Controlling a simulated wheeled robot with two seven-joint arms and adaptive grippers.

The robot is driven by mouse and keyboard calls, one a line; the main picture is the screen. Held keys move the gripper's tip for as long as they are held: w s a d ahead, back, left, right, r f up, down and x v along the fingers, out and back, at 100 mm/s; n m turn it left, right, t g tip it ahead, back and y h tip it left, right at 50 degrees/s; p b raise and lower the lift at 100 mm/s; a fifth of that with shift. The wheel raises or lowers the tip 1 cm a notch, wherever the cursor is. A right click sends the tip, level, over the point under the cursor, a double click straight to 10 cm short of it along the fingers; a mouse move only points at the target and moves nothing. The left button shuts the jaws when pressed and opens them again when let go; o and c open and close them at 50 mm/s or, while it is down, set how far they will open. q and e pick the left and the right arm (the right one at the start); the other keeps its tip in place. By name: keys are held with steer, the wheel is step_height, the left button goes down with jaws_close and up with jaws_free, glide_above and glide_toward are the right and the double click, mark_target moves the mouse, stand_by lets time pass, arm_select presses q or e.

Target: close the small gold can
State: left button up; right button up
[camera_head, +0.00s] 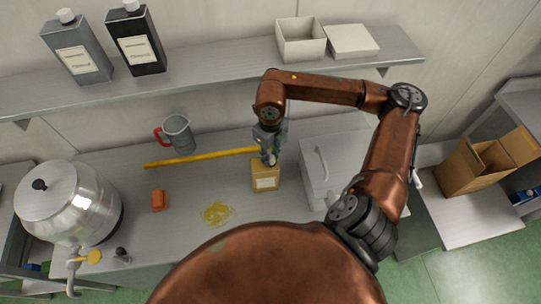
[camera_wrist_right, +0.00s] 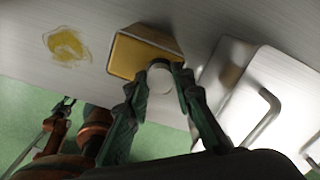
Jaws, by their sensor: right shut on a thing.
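The small gold can (camera_head: 265,177) stands upright on the steel bench, with a pale label on its front. Its gold top (camera_wrist_right: 125,57) shows in the right wrist view. My right gripper (camera_head: 270,160) is directly above the can, pointing down. In the wrist view its fingers (camera_wrist_right: 160,88) are shut on a round white cap (camera_wrist_right: 160,78). The cap overlaps the near right part of the can's top; whether it is seated on the neck is hidden. A copper arm of mine with dark parts at its end shows at the wrist view's lower left; its jaw state is unclear.
A yellow-green spill (camera_head: 217,213) and an orange block (camera_head: 158,200) lie left of the can. A yellow bar (camera_head: 200,158) and grey jug (camera_head: 178,134) are behind. A metal drum (camera_head: 68,203) stands left, a lidded grey box (camera_head: 335,165) close right.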

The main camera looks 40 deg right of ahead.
steer(key=o, duration=1)
steer(key=shift+o, duration=0.2)
steer(key=shift+c, duration=1.1)
